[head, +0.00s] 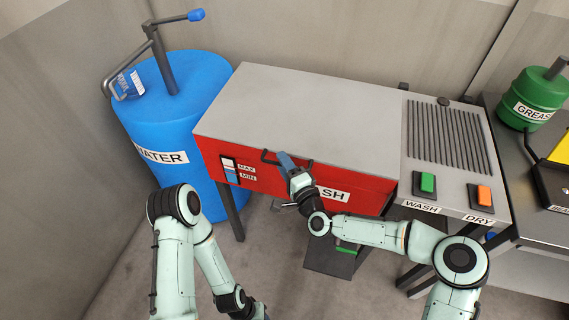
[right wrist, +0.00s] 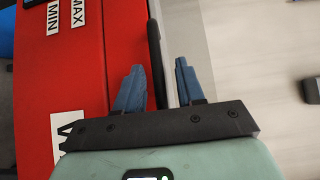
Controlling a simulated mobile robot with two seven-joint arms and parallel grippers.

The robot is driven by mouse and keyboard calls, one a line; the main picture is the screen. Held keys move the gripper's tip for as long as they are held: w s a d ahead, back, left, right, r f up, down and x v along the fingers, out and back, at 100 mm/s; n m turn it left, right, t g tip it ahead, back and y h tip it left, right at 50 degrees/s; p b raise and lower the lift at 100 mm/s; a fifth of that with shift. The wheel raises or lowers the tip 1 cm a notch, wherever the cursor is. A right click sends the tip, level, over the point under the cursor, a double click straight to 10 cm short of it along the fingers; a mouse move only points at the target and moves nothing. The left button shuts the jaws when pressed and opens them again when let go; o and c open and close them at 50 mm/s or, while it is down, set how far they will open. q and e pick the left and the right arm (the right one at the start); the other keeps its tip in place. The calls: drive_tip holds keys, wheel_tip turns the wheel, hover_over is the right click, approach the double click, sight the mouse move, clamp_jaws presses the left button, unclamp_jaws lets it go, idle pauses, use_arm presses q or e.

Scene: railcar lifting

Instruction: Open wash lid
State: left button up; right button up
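The wash station is a red box with a flat grey lid (head: 300,105), lying closed. A black bar handle (head: 266,157) is at the lid's front edge; it also shows in the right wrist view (right wrist: 154,45). My right gripper (head: 285,160) is at this handle. In the right wrist view its two blue fingers (right wrist: 157,85) are apart, with the handle bar in the gap between them. I cannot tell whether either finger touches the bar. My left arm comes down at the lower left, and its gripper is outside the picture.
A blue water barrel (head: 185,95) with a pipe and tap stands left of the wash box. On the right is a ribbed panel with a green button (head: 428,183) and an orange button (head: 484,195). A green grease can (head: 533,97) stands farther right.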

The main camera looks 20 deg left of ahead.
drive_tip(key=shift+c, duration=0.3)
drive_tip(key=shift+r, duration=0.1)
clamp_jaws()
